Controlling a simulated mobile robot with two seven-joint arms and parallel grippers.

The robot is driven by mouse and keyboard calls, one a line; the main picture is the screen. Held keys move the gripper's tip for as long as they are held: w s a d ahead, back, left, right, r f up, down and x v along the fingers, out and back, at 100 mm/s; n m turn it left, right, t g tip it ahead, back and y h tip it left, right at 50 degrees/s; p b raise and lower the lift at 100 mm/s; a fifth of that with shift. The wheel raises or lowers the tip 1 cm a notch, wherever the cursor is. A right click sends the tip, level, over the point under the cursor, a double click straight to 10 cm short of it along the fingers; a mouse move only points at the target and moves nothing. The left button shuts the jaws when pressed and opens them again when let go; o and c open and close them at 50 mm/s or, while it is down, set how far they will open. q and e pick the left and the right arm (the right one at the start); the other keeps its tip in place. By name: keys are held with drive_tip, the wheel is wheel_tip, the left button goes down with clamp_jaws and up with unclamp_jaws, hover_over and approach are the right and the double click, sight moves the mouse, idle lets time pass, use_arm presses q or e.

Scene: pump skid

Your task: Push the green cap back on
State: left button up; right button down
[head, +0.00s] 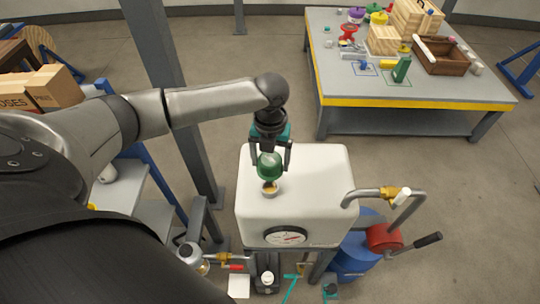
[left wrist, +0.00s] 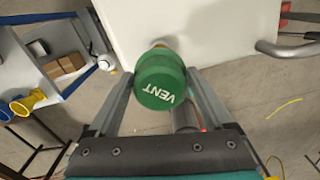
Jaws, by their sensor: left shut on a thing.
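The green cap (head: 269,164) is between the fingers of my left gripper (head: 270,160), over the top of the white tank (head: 315,185). In the left wrist view the cap (left wrist: 160,82) shows the word VENT, with a finger on each side of it. A brass-coloured neck (head: 269,189) shows on the tank just below the cap. A little of the neck (left wrist: 159,44) also shows behind the cap in the left wrist view. I cannot tell whether cap and neck touch. My right gripper is not in view.
A pipe with a brass valve (head: 390,193) rises at the tank's right, beside a red part with a dark handle (head: 428,241). A gauge (head: 286,235) is on the tank's front. A grey post (head: 165,80) stands behind my left arm. A workbench (head: 420,92) is at the back right.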

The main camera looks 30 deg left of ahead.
use_arm(q)
drive_tip(key=shift+f+b, duration=0.65)
drive_tip(key=shift+f, duration=0.25)
wheel_tip(320, 180, down, 3)
drive_tip(key=b, duration=0.3)
drive_tip(key=shift+f, duration=0.15)
drive_tip(key=shift+r, duration=0.25)
drive_tip(key=shift+p, duration=0.35)
drive_tip(key=shift+p, duration=0.35)
drive_tip(key=shift+f+b, duration=0.95)
drive_tip(key=shift+f, duration=0.9)
